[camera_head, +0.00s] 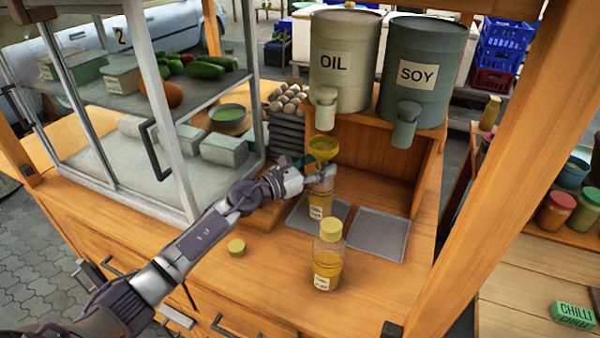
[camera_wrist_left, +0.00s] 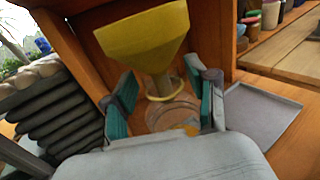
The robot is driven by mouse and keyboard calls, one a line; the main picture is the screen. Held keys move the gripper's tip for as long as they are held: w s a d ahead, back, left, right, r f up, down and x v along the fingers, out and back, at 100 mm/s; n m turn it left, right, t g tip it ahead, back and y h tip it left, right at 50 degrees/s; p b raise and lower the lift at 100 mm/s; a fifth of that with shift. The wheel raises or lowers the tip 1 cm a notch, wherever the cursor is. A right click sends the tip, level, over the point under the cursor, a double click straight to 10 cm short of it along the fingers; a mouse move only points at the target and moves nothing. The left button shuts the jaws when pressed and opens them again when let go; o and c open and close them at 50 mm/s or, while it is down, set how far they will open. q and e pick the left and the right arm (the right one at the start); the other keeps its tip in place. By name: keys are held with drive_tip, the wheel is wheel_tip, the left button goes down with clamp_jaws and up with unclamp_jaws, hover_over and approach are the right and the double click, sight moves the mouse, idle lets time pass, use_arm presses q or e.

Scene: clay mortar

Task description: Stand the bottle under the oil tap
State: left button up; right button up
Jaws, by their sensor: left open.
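A clear bottle (camera_head: 319,205) with yellow oil in its lower part stands upright on the left grey tray (camera_head: 301,217), below the tap (camera_head: 325,108) of the OIL container (camera_head: 343,62). A yellow funnel (camera_head: 323,148) sits in its mouth, close under the tap. My left gripper (camera_head: 318,172) is open at the bottle's upper part. In the left wrist view, its teal-padded fingers (camera_wrist_left: 167,108) stand on both sides of the bottle top (camera_wrist_left: 172,117), under the funnel (camera_wrist_left: 145,42). Contact is unclear. My right gripper is not in view.
A second, capped bottle (camera_head: 328,256) stands in front of the trays. A loose yellow cap (camera_head: 236,246) lies on the counter. The SOY container (camera_head: 423,68) is beside the oil one, above an empty right tray (camera_head: 379,234). A glass cabinet (camera_head: 165,130) and stacked egg trays (camera_head: 287,130) are left.

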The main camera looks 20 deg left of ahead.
use_arm(q)
drive_tip(key=b+v, duration=0.2)
drive_tip(key=v, duration=0.9)
idle(0.3)
